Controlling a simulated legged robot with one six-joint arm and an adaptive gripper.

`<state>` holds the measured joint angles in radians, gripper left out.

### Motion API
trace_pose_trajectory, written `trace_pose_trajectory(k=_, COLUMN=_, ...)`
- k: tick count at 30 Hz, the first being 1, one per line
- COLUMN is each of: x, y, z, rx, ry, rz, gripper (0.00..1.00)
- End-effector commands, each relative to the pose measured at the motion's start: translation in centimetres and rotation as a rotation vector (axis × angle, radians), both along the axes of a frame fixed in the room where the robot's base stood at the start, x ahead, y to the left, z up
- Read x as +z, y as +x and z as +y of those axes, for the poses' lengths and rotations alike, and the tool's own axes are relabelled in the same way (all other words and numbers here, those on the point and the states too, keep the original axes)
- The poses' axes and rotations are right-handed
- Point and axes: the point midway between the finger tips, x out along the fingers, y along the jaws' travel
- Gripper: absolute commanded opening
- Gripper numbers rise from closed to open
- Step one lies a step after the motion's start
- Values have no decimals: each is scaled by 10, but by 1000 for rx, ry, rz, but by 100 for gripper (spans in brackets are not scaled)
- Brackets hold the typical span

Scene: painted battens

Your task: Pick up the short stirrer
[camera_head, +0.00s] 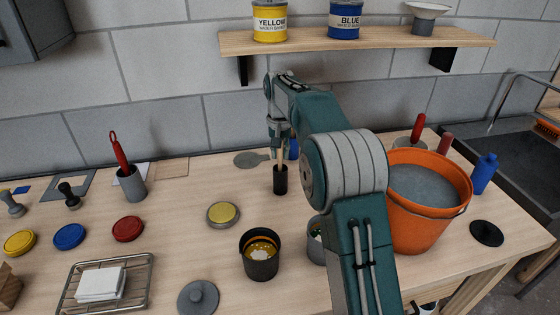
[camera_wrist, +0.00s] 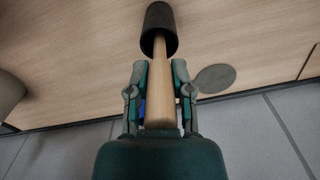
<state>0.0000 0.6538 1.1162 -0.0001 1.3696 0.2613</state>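A wooden stirrer (camera_wrist: 160,90) stands in a black cup (camera_head: 280,181); the cup is at the top of the wrist view (camera_wrist: 158,30). The stirrer also shows just above the cup in the head view (camera_head: 281,157), partly hidden by my gripper. My gripper (camera_wrist: 160,70) points down over the cup, with one finger on each side of the stirrer. Narrow gaps show between the fingers and the wood, so it looks open around the stirrer. The stirrer's upper end is close to the palm, and its lower end is hidden in the cup. I cannot compare its length with another stirrer.
A blue object (camera_head: 293,148) stands just behind my gripper. A grey disc (camera_head: 250,160) lies at left behind the cup. A dark paint pot (camera_head: 260,264) and yellow lid (camera_head: 223,215) are nearer. An orange bucket (camera_head: 412,231) stands right. A shelf (camera_head: 300,42) hangs above.

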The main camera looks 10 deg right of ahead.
Motion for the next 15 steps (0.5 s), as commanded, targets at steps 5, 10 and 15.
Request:
trace_pose_trajectory(k=5, x=-1, y=0, z=0, rx=0, ry=1, rz=2, gripper=1)
trace_pose_trajectory(k=10, x=-1, y=0, z=0, rx=0, ry=0, rz=3, gripper=1)
trace_pose_trajectory(k=15, x=11, y=0, z=0, rx=0, ry=0, rz=1, gripper=1)
